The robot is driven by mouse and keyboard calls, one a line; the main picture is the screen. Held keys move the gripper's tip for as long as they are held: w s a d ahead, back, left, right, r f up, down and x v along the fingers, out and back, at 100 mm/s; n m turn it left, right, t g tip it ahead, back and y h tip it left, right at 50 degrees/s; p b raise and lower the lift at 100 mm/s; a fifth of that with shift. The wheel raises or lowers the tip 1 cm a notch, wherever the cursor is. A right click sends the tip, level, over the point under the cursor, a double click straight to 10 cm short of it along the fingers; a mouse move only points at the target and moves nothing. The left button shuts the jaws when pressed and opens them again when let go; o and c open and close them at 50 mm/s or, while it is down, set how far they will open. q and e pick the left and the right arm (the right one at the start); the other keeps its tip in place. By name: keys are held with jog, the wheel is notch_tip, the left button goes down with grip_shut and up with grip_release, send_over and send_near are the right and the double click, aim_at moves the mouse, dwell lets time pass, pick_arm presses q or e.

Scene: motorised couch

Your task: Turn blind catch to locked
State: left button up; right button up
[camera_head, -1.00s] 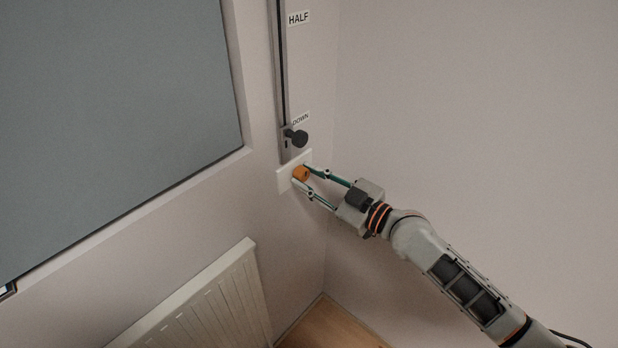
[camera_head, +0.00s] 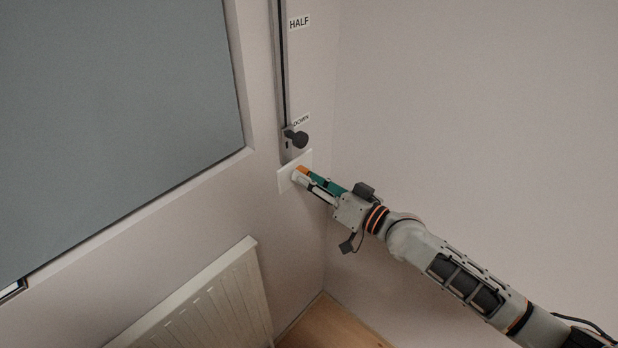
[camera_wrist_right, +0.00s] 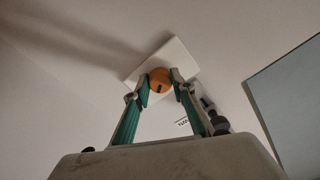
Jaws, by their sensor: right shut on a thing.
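The blind catch is an orange knob (camera_head: 302,170) on a white wall plate (camera_head: 284,183), just below the slider track. My right gripper (camera_head: 303,174) is shut on the knob, and its fingers hide much of it in the head view. In the right wrist view the orange knob (camera_wrist_right: 160,79) sits between the two fingertips of the right gripper (camera_wrist_right: 160,88), with a dark mark on its face. The white plate (camera_wrist_right: 186,60) shows around it. Markings for the catch's positions cannot be read. My left gripper is not in view.
A dark slider knob (camera_head: 298,138) stands at the DOWN label (camera_head: 301,119), right above the plate. The grey blind (camera_head: 110,120) fills the window at left. A radiator (camera_head: 210,308) is below. The wall at right is bare.

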pick_arm(q)
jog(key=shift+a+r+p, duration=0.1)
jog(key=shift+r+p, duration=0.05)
jog(key=shift+p, duration=0.4)
pick_arm(e)
jog(key=shift+r+m, duration=0.1)
jog(key=shift+m, duration=3.5)
jog(key=o, duration=1.1)
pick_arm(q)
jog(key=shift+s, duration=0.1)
